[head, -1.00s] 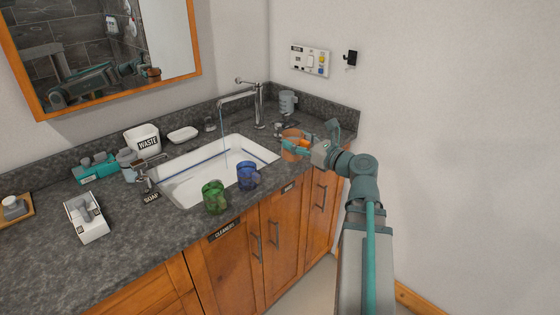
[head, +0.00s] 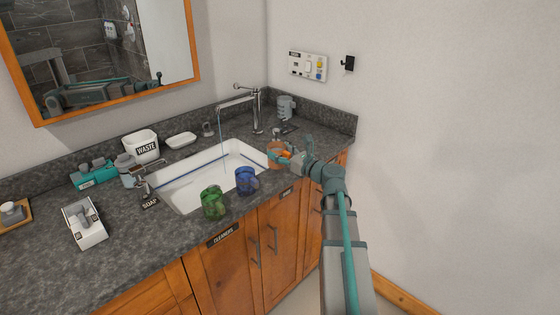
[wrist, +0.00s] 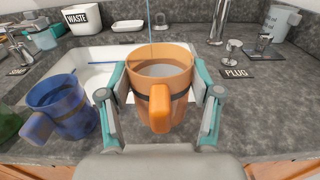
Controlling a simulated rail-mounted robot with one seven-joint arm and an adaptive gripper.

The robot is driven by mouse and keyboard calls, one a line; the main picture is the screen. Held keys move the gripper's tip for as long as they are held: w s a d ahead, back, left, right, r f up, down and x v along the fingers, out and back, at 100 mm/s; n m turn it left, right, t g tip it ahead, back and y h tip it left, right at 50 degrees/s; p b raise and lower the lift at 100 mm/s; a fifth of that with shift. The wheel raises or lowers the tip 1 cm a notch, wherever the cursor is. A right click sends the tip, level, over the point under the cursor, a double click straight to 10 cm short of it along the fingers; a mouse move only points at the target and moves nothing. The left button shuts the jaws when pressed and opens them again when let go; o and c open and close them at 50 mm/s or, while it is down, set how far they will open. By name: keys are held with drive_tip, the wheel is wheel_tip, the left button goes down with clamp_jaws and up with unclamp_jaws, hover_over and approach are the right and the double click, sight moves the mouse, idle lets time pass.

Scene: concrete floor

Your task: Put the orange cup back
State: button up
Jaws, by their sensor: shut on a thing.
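The orange cup (wrist: 160,72) is upright between the two fingers of my gripper (wrist: 160,100), which is shut on it. In the head view the orange cup (head: 275,153) is near the right end of the sink, partly hidden by my gripper (head: 284,156). I cannot tell whether its base touches the counter. A blue cup (head: 246,181) and a green cup (head: 213,203) stand on the counter along the sink's front edge. The blue cup (wrist: 62,108) is left of my gripper in the wrist view.
The white sink (head: 190,198) has a thin stream running from the faucet (head: 257,110). A grey cup (head: 285,106) stands at the back right corner, near a PLUG label (wrist: 236,72). The waste bin (head: 141,146) and soap dispenser (head: 148,185) are on the left.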

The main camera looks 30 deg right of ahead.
drive_tip(key=shift+w+f, duration=0.15)
drive_tip(key=shift+f, duration=0.75)
drive_tip(key=shift+w+f, duration=0.1)
drive_tip(key=shift+f, duration=0.8)
drive_tip(key=shift+f, duration=0.15)
drive_tip(key=o, duration=1)
drive_tip(key=shift+r, duration=0.2)
drive_tip(key=b+v, duration=0.1)
drive_tip(key=v, duration=1.1)
